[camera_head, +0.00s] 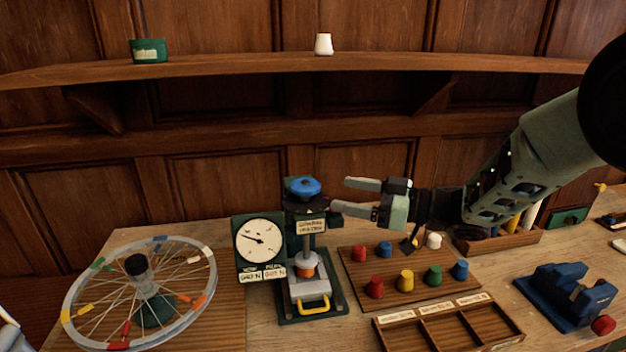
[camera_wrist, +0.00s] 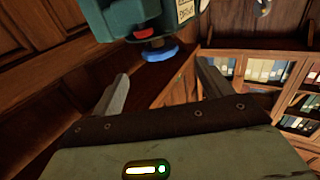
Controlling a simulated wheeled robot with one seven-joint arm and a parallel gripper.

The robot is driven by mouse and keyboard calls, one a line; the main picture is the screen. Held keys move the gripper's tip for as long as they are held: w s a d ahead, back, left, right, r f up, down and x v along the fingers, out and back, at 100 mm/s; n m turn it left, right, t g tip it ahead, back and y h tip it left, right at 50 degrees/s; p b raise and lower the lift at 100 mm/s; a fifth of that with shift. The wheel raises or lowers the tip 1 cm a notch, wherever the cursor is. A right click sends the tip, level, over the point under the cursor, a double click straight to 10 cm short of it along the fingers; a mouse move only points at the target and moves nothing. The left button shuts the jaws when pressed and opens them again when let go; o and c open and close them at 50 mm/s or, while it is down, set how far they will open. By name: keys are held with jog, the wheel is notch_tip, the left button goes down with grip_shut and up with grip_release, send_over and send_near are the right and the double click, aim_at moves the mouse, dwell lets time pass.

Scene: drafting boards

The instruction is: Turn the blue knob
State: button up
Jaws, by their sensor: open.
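The blue knob (camera_head: 303,187) sits on top of a dark green press (camera_head: 290,222) with a black disc just below the knob. My gripper (camera_head: 341,194) is to the right of the knob, at about its height, with its two fingers apart and pointing left toward it. Nothing is between the fingers. In the wrist view the blue knob (camera_wrist: 160,53) shows just beyond the fingertips of my gripper (camera_wrist: 162,70), roughly midway between them. A visible gap seems to separate the fingers from the knob, and I see no contact.
A round dial gauge (camera_head: 260,240) is on the press's left, and a spoked wheel (camera_head: 140,290) lies farther left. A wooden board (camera_head: 390,285) with several coloured pegs and an empty divided tray (camera_head: 450,325) lie below my arm. A blue vise (camera_head: 568,295) stands at right. A shelf (camera_head: 240,67) runs behind.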

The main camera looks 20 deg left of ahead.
aim_at(320, 189)
jog(key=a+p, duration=0.2)
jog(key=a, duration=0.6)
jog(key=shift+a, duration=0.15)
jog(key=c, duration=1)
